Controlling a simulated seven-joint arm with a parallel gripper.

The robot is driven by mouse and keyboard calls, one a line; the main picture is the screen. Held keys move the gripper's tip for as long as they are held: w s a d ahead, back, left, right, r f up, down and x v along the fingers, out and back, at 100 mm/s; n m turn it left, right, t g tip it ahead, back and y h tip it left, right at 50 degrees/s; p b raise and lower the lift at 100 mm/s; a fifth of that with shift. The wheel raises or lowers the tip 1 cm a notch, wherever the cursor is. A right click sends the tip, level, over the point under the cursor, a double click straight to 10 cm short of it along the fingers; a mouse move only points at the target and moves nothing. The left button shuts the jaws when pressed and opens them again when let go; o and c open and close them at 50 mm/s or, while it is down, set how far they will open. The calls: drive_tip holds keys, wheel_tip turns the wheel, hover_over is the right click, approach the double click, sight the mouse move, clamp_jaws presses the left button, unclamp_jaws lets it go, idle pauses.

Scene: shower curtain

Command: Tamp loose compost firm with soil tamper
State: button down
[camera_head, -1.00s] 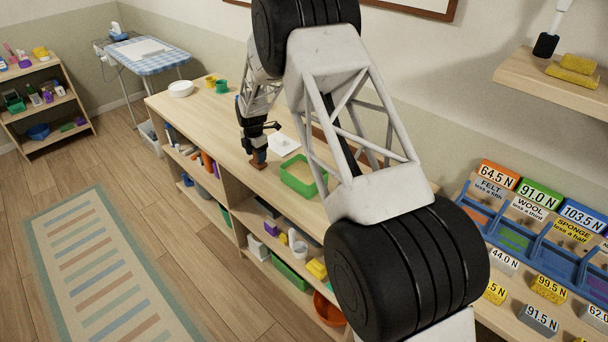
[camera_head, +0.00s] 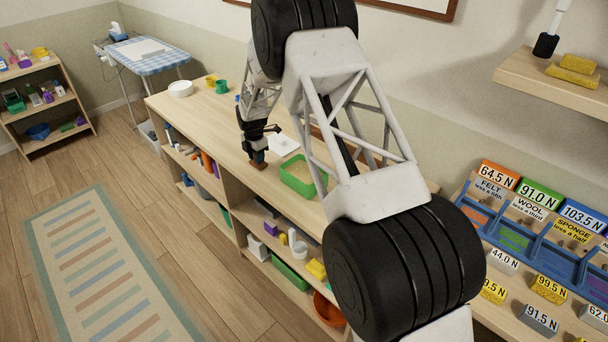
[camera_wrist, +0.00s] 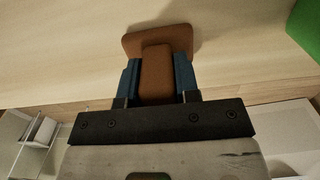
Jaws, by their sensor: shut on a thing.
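The soil tamper is a brown piece with a flat rectangular plate and a narrower block-shaped handle; it shows in the wrist view (camera_wrist: 157,40) and small in the head view (camera_head: 257,165). My gripper (camera_wrist: 156,78) has its blue fingers shut on the handle, one on each side. In the head view my gripper (camera_head: 258,156) points down near the front edge of the wooden shelf top. The plate is at or just above the wood; I cannot tell if it touches.
A white sheet (camera_head: 282,144) lies behind the gripper. A white bowl (camera_head: 180,89) and yellow and green cups (camera_head: 222,87) stand at the far left end of the shelf top (camera_head: 205,125). My arm hides part of the top right of the tray.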

drive_tip(key=shift+r, duration=0.25)
drive_tip(key=shift+r, duration=2.25)
drive_tip(key=shift+r, duration=0.1)
drive_tip(key=shift+r, duration=2.45)
drive_tip(key=shift+s+d, duration=0.2)
drive_tip(key=shift+d, duration=0.35)
drive_tip(key=s+d, duration=0.5)
drive_tip(key=d, duration=0.3)
drive_tip(key=s+d, duration=0.5)
drive_tip(key=d, duration=0.3)
drive_tip(key=shift+d+r, duration=0.25)
drive_tip(key=shift+d, duration=0.05)
